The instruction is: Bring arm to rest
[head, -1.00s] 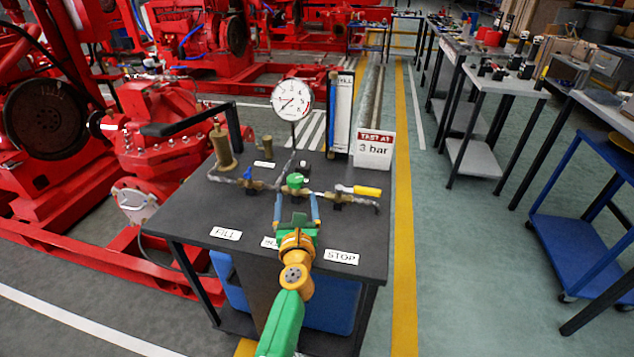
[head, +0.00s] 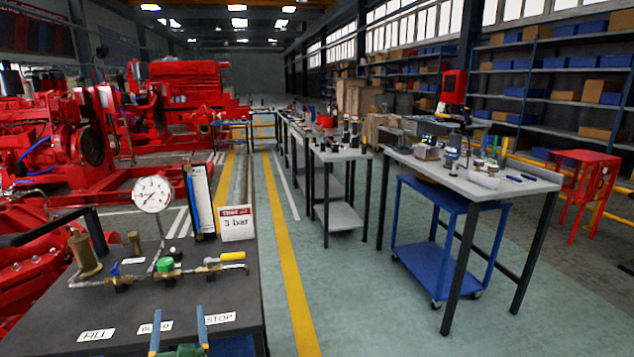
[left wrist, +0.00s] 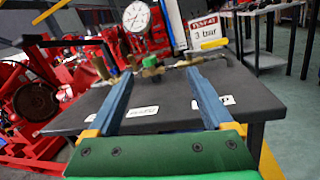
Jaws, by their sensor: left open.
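My left gripper (head: 178,327) is at the bottom of the head view, over the front edge of the dark test table (head: 60,318). Its two blue fingers are apart and nothing is between them. In the left wrist view the fingers (left wrist: 160,95) point across the table toward the valves and pipe. On the table are a white pressure gauge (head: 152,194), a green-knobbed valve (head: 165,265), a yellow-handled valve (head: 231,256) and a blue-handled valve (head: 115,270). Labels FILL and STOP lie at the front. My right gripper is in neither view.
A "3 bar" sign (head: 236,223) stands at the table's back right. Red pumpsets (head: 60,140) fill the left. Workbenches (head: 470,180) and a blue trolley (head: 440,262) stand to the right. The floor aisle (head: 340,290) between is clear.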

